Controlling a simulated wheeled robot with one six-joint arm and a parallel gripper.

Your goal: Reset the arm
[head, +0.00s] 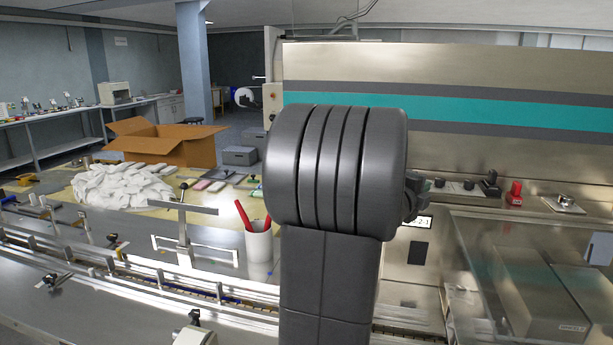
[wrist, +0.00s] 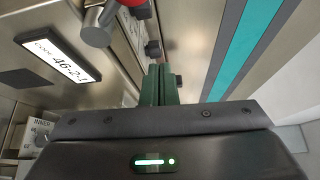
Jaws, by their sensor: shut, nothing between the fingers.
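My arm stands upright in the middle of the head view, its thick dark grey joint in front of the flow wrapper (head: 480,70). My gripper is hidden behind it in that view. In the wrist view my gripper (wrist: 160,75) shows its green fingers together, with nothing between them. The fingers point toward the wrapper's metal front with its teal stripe (wrist: 248,45).
A conveyor (head: 130,265) runs along the front. A red knob (head: 514,194) stands on the wrapper's ledge.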

